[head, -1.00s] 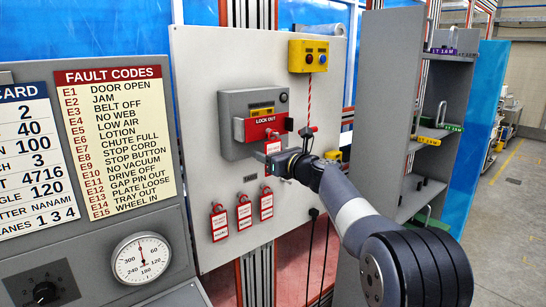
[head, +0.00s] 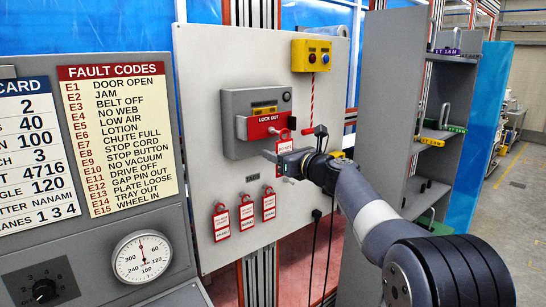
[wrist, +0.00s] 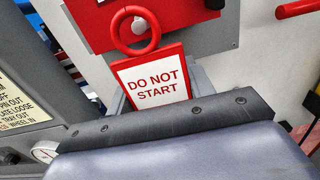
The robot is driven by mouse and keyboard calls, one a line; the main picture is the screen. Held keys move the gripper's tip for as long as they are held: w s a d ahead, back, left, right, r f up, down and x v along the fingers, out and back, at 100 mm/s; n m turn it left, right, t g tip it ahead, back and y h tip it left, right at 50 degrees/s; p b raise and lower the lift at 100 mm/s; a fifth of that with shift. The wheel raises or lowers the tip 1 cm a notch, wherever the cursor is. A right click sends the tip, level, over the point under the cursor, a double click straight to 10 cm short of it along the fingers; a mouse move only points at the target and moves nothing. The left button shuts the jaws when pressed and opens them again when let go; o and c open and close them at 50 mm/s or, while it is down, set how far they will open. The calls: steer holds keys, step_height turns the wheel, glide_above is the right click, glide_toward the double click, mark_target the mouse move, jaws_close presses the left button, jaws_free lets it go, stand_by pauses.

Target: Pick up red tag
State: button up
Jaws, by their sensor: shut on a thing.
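A red-framed tag with a white "DO NOT START" face (wrist: 157,83) and a red ring at its top fills the middle of the wrist view. In the head view this tag (head: 285,145) is just below the red "LOCK OUT" panel (head: 262,125). My gripper (head: 276,160) is shut on the tag's lower part, which the jaw hides in the wrist view. The ring overlaps a round spot on the red panel; I cannot tell whether it hangs on a peg. Three similar red tags (head: 246,212) hang lower left on the grey board.
The grey board (head: 205,120) carries a yellow button box (head: 311,55) with a red-striped cord below it. A grey shelf unit (head: 400,110) with coloured padlocks stands right of the board. A fault-code panel (head: 117,140) is at the left.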

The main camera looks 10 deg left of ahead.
steer(key=b+v, duration=0.3)
steer(key=v, duration=1.1)
steer(key=shift+s+d+r, duration=0.15)
steer(key=shift+s+r, duration=0.05)
steer(key=shift+r, duration=0.15)
steer(key=v, duration=0.6)
steer(key=shift+b, duration=0.4)
stand_by(0.8)
